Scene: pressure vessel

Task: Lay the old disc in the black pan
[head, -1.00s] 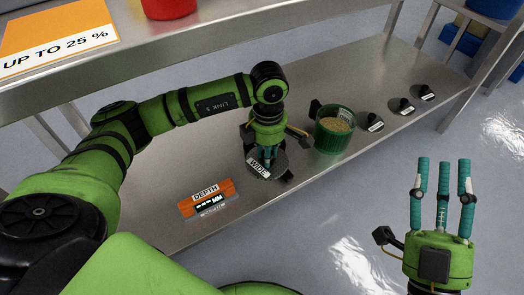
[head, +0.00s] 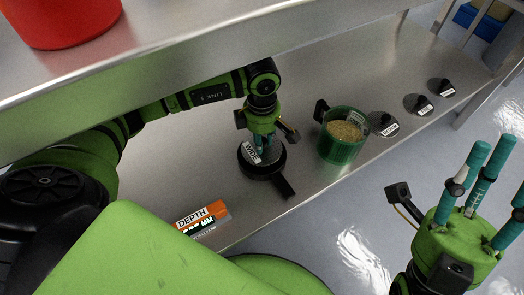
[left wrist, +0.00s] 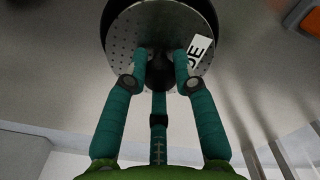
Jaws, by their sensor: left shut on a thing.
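My left gripper (head: 262,148) is shut on a round grey perforated disc (head: 271,157) with a white label reading WIDE. The disc is over the black pan (head: 262,175), whose dark rim shows around it and whose handle points toward the shelf's front edge. I cannot tell whether the disc touches the pan's floor. In the left wrist view, the disc (left wrist: 125,38) lies at the fingertips, with the pan's dark rim (left wrist: 108,12) behind it. My right gripper (head: 490,185) is open and empty, out over the floor.
A green pot (head: 342,148) of yellowish grains stands right of the pan. Several small labelled discs with black knobs (head: 383,122) lie farther right. An orange depth gauge (head: 203,217) lies front left. An upper shelf (head: 200,70) with a red container (head: 62,18) overhangs the arm.

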